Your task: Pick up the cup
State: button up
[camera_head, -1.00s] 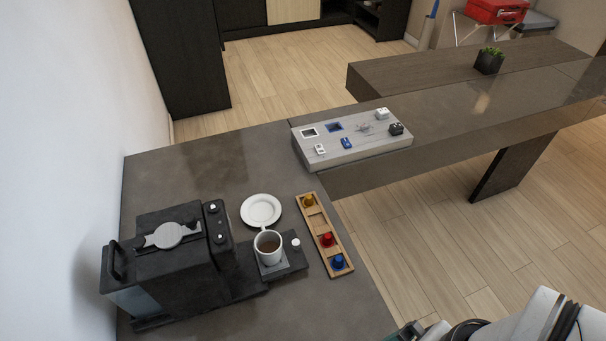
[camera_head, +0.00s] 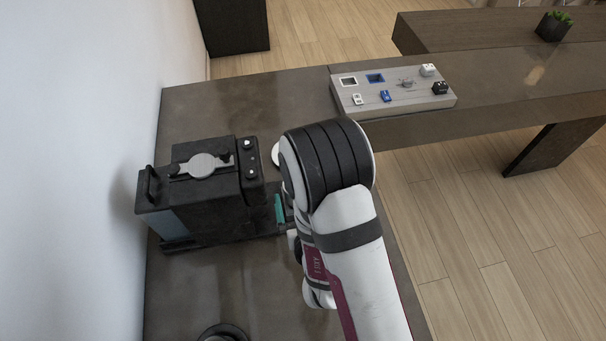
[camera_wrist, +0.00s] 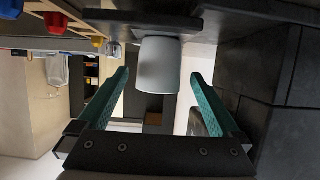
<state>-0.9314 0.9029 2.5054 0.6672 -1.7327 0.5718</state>
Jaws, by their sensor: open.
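The cup (camera_wrist: 160,65) is pale grey-white and shows in the wrist view, which is upside down, so the cup appears to hang from the dark surface it stands on. My gripper (camera_wrist: 159,78) is open, with one teal finger on each side of the cup in the picture. The cup lies between or just beyond the fingertips; I cannot tell the exact depth. Both fingers look apart from it. In the head view my arm hides the cup, and only a teal finger (camera_head: 280,208) shows beside the coffee machine.
The black coffee machine (camera_head: 213,190) stands close left of my gripper. A grey board (camera_head: 395,95) with small blocks lies farther back.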

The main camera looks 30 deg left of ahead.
jog(key=x, duration=0.4)
jog(key=shift+w+a, duration=0.15)
jog(key=shift+w, duration=0.05)
jog(key=c, duration=1.5)
